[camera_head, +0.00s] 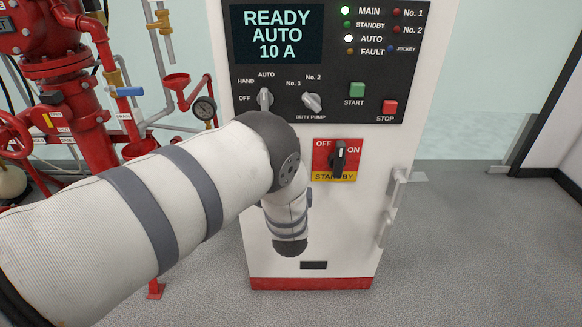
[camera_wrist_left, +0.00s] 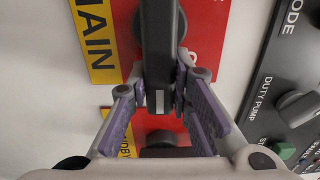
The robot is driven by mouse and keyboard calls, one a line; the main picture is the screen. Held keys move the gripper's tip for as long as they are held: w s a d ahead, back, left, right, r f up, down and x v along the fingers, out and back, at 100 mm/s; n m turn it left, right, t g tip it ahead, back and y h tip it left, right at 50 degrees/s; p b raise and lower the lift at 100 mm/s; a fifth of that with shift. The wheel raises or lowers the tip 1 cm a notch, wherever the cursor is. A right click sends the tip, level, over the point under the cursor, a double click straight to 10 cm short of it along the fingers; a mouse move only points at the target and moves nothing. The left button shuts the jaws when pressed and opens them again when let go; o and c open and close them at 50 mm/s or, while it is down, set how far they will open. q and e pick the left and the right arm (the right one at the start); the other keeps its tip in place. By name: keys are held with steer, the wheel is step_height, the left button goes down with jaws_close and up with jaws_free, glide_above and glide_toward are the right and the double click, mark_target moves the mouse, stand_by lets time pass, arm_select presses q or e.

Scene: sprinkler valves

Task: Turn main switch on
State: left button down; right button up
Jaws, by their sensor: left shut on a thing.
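The main switch's dark grey handle (camera_wrist_left: 160,45) shows in the left wrist view on a red plate (camera_wrist_left: 203,25) with a yellow "MAIN" label (camera_wrist_left: 96,38). My left gripper (camera_wrist_left: 160,95) is shut on this handle, with purple-padded fingers on both sides of it. I cannot tell from this view whether the handle points to on or off. In the head view my left arm hides the main switch and the gripper. My right gripper is in neither view.
The standby switch (camera_head: 338,158) is right of my arm on the white cabinet (camera_head: 345,225). Above are knobs, a green start button (camera_head: 357,90), a red stop button (camera_head: 388,107) and a lit display (camera_head: 277,34). Red pipework (camera_head: 75,85) stands left. Floor is clear at right.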

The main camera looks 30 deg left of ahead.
arm_select(q)
steer(key=shift+s+a+f, duration=0.15)
steer(key=shift+a+f, duration=0.05)
steer(key=c, duration=1.4)
jaws_free()
steer(key=shift+r, duration=0.1)
steer(key=shift+c, duration=0.2)
steer(key=shift+s+d, duration=0.25)
steer(key=shift+s, duration=0.05)
steer(key=v, duration=1.1)
steer(key=shift+s, duration=0.2)
